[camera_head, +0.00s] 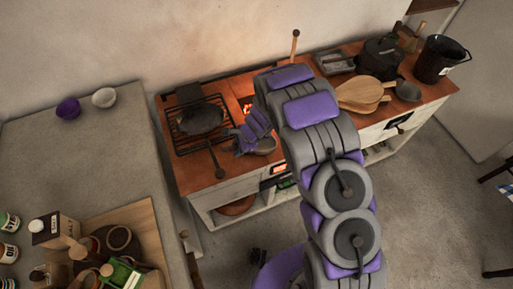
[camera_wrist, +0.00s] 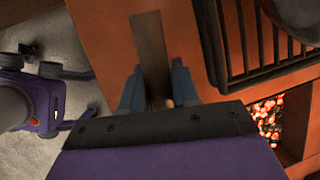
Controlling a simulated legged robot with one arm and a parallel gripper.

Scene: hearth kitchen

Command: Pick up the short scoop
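My gripper (camera_head: 243,146) is low over the orange-brown counter, in front of the black grate. In the wrist view its two blue fingers (camera_wrist: 157,75) stand apart, with a flat grey-brown strip (camera_wrist: 150,45) between them. The strip looks like a handle; I cannot tell whether the fingers touch it. A small grey bowl-shaped piece (camera_head: 265,146) shows beside my gripper in the head view and may be the scoop's bowl. My gripper partly hides it. Another grey scoop-like bowl (camera_head: 408,91) lies farther right on the counter.
A dark pan (camera_head: 200,117) sits on the black grate (camera_head: 182,138). Glowing coals (camera_wrist: 268,120) lie in an opening close by. Wooden boards (camera_head: 360,92), a black pot (camera_head: 380,62) and a black bucket (camera_head: 437,60) stand at right. A grey worktop (camera_head: 70,150) is at left.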

